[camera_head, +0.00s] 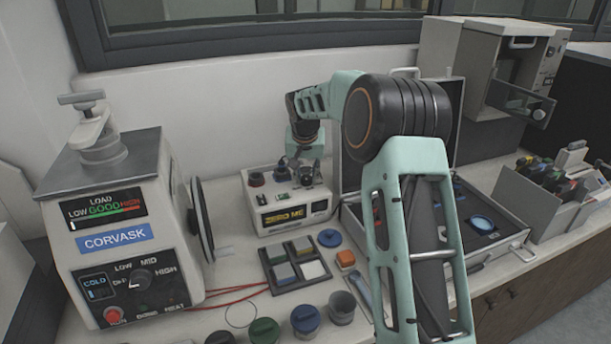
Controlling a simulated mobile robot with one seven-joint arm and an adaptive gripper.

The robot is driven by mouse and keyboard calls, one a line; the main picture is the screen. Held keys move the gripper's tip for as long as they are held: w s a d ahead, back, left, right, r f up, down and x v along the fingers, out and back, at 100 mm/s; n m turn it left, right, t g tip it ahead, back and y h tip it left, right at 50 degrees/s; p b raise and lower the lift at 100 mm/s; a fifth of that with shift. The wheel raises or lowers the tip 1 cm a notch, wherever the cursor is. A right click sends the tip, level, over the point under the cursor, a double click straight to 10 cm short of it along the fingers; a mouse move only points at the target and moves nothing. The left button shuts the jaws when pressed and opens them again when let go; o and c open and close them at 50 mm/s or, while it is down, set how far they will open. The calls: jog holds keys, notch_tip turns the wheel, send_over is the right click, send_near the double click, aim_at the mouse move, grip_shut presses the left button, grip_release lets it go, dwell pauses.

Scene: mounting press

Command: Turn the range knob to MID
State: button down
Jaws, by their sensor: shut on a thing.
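The small cream meter box (291,211) stands on the bench and its display reads "ZERO ME". My gripper (303,172) points down at the right part of its top and is shut on a small knob there, mostly hidden by the fingers. No range markings can be read on the box. The grey press (185,250) at the left has a dark knob (139,281) on its front, with LOW, MID and HIGH printed around it. That knob's exact setting is too small to tell. My gripper is well away from the press.
Several round pots, such as a blue one (305,320), stand along the front. Red leads cross the bench beside the press.

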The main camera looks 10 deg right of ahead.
jog(key=shift+d+r+n+y+p, duration=0.15)
jog(key=shift+n+y+p, duration=0.55)
jog(key=shift+n, duration=1.1)
jog(key=c, duration=1.6)
grip_release()
jog(key=v, duration=1.1)
jog(key=shift+s+r, duration=0.2)
jog(key=shift+r, duration=0.15)
jog(key=shift+d, duration=0.1)
